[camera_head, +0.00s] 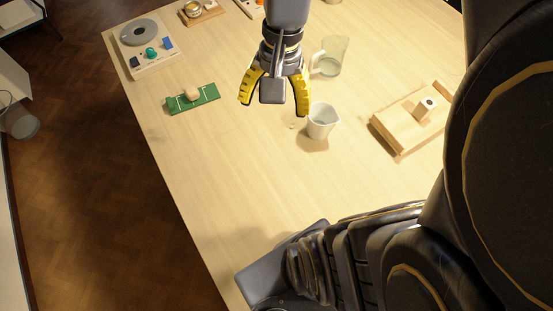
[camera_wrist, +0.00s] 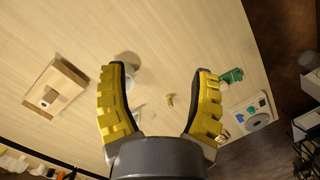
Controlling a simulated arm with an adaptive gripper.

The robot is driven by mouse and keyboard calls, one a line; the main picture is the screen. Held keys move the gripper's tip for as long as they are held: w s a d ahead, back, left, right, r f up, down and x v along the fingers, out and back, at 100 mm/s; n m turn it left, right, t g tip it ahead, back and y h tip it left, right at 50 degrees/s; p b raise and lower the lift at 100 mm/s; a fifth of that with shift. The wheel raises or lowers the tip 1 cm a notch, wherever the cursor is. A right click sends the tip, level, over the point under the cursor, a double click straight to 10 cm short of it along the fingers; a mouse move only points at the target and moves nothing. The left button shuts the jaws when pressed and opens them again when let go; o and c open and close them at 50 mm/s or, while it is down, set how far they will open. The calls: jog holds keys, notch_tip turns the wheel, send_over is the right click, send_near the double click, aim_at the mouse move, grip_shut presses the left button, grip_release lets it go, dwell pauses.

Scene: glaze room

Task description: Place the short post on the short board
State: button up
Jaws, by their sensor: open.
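My gripper (camera_head: 274,102) is open and empty above the table, with its yellow fingers spread; it also shows in the wrist view (camera_wrist: 160,98). A pale, short block-like post with a dark hole in its end (camera_head: 427,104) is on a wooden board (camera_head: 398,127) at the right, well away from my gripper. In the wrist view the post (camera_wrist: 49,96) and wooden board (camera_wrist: 66,77) are at the left. A green board (camera_head: 207,96) with a pale rounded piece on it lies at the left. Which board is the short one, I cannot tell.
A white cup (camera_head: 321,121) stands just right of my gripper, a clear pitcher (camera_head: 329,57) behind it. A device with a grey disc (camera_head: 147,50) stands at back left.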

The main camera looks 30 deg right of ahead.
jog(key=s+a+n+h, duration=0.1)
jog(key=s+a+n, duration=0.4)
jog(key=s+n, duration=0.4)
jog(key=shift+s+a+g+h, duration=0.25)
jog(key=shift+s+g+h, duration=0.05)
jog(key=shift+g+h, duration=0.1)
dwell(0.4)
